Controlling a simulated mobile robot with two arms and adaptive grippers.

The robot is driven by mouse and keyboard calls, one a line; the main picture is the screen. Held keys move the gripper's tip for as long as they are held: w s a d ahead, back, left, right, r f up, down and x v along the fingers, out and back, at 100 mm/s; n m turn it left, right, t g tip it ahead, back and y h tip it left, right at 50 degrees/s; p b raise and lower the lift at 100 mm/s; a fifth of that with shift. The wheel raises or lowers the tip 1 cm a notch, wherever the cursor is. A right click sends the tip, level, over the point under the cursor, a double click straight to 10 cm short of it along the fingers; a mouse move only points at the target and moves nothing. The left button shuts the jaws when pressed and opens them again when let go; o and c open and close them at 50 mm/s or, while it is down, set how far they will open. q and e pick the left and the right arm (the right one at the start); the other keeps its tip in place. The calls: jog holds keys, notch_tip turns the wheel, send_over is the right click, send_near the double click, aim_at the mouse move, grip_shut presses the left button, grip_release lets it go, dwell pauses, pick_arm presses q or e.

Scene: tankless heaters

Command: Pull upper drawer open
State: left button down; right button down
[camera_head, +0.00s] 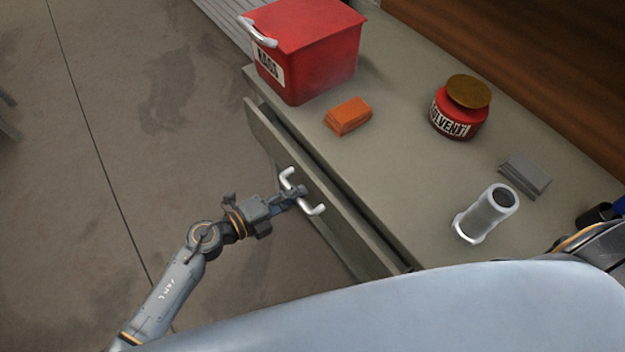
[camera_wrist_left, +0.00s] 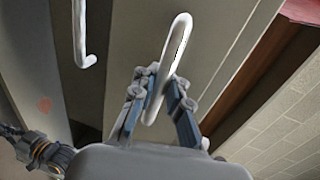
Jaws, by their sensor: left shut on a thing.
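The upper drawer (camera_head: 330,215) of the grey workbench stands partly open, with a dark gap between its front and the benchtop edge. Its white bar handle (camera_head: 316,207) is on the drawer front. My left gripper (camera_head: 300,192) reaches in from the left and is shut on this handle. In the left wrist view the gripper (camera_wrist_left: 160,95) has its two fingers on either side of the white handle (camera_wrist_left: 177,50). A second white handle (camera_wrist_left: 80,35) shows at the upper left there. The inside of the drawer is mostly hidden. My right gripper is not in view.
Open floor (camera_head: 150,120) lies left of the drawer.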

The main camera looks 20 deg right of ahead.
pick_arm(q)
jog(key=f+v, duration=0.1)
jog(key=v, duration=0.8)
jog(key=f+b+v, duration=0.1)
jog(key=f+v, duration=0.1)
jog(key=v, duration=0.7)
jog(key=shift+s+a, duration=0.15)
jog(key=shift+a, duration=0.55)
jog(key=shift+f, duration=0.1)
jog(key=c, duration=1.3)
grip_release()
jog(key=shift+c, duration=0.2)
jog(key=shift+f, duration=0.1)
jog(key=v, duration=1.2)
